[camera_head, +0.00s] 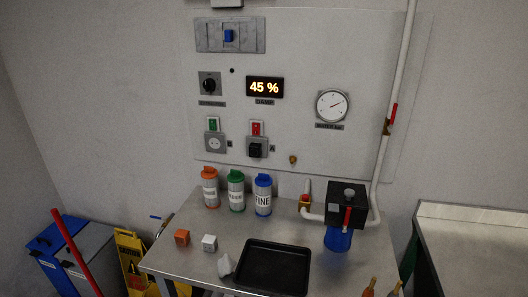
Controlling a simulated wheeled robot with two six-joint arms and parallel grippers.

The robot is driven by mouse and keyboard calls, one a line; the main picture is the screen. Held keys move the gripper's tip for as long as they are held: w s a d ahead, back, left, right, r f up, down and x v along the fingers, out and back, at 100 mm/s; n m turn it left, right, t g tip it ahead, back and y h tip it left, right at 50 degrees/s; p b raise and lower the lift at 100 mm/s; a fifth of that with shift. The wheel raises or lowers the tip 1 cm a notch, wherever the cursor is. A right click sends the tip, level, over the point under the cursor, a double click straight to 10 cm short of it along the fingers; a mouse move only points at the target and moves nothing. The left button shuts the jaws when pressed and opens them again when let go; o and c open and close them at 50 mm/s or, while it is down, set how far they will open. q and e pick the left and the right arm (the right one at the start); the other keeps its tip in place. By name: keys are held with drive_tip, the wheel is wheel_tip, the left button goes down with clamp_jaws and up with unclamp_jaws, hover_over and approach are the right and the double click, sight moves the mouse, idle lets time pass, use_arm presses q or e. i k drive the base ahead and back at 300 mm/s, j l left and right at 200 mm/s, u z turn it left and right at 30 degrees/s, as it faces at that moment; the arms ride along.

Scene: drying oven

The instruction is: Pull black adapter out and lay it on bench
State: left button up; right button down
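The black adapter (257,150) sits in the right-hand wall socket, below a red switch (256,128). It covers most of the socket face. The left-hand socket (215,143), below a green switch, is empty. The metal bench (190,222) stands under the panel.
Orange, green and blue bottles (263,195) stand at the bench's back. A black tray (272,266), an orange cube (182,237), a grey cube (209,243) and a black-and-blue filter unit (346,207) take up other parts. Bare metal shows at the left.

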sight(255, 148)
drive_tip(key=i+j+z, duration=0.3)
drive_tip(key=j, duration=0.55)
drive_tip(key=i+j+z, duration=0.1)
drive_tip(key=j+z, duration=0.2)
drive_tip(key=j, duration=0.5)
drive_tip(key=j+z, duration=0.25)
drive_tip(key=j, duration=0.65)
drive_tip(key=i, duration=0.05)
